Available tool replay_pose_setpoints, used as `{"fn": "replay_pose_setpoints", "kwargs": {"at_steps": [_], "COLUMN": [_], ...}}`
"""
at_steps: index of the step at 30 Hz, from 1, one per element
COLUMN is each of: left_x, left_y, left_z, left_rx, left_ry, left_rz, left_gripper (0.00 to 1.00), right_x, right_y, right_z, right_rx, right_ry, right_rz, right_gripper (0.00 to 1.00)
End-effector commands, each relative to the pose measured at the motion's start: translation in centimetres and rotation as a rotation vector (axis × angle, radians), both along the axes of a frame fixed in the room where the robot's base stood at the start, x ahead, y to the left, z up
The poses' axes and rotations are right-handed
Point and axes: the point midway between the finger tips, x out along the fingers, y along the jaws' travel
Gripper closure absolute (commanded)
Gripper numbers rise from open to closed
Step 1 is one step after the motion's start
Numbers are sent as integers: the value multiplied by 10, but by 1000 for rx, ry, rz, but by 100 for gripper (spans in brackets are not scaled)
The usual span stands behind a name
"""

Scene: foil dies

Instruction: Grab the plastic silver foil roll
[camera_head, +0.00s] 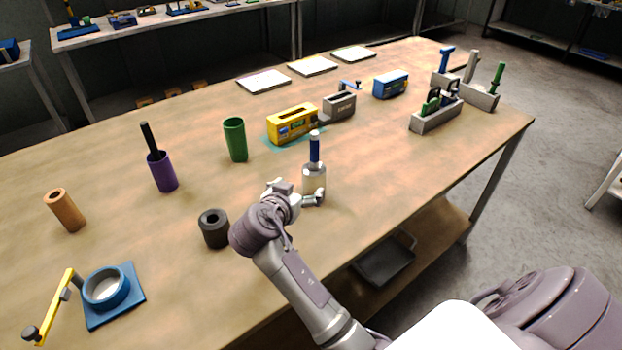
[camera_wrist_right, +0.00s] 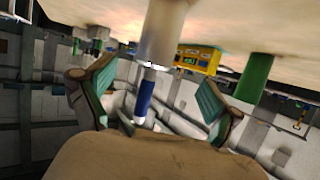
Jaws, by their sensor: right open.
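The silver foil roll (camera_head: 314,177) stands upright on the wooden table, with a blue-and-silver rod (camera_head: 314,150) sticking up out of its top. My right gripper (camera_head: 300,192) is open at the roll's near side, with its fingers spread toward the left and right of it. In the right wrist view, which is upside down, the silver roll (camera_wrist_right: 160,35) and the blue rod (camera_wrist_right: 145,95) appear between the two open fingers of the right gripper (camera_wrist_right: 152,98). I cannot tell whether either finger touches the roll. My left gripper is not in view.
A black roll (camera_head: 214,229) stands close to the left of my right arm. A green roll (camera_head: 235,140), purple roll (camera_head: 161,172) and copper roll (camera_head: 66,211) stand farther left. A yellow box (camera_head: 292,124) is behind the silver roll.

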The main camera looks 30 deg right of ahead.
Motion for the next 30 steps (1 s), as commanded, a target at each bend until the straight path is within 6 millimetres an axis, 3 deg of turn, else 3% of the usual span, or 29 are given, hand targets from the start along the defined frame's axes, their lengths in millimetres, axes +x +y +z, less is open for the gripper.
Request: {"fn": "replay_pose_setpoints", "kwargs": {"at_steps": [3, 6, 13, 18, 24, 30], "left_x": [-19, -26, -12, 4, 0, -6], "left_y": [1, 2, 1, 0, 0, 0], "left_z": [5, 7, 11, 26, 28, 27], "left_rx": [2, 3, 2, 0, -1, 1], "left_ry": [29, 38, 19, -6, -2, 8], "left_rz": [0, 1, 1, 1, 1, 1], "left_gripper": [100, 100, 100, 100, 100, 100], "right_x": [14, 23, 31, 43, 54, 55], "right_y": [-19, -30, -43, -65, -79, -80], "right_z": [-7, -13, -20, -24, -36, -37], "right_rx": [-4, -2, 0, -4, 0, 1], "right_ry": [2, 2, 2, 2, 2, 0], "right_rz": [0, 1, 1, 0, 1, 2], "right_gripper": [9, 9, 9, 9, 9, 9]}}
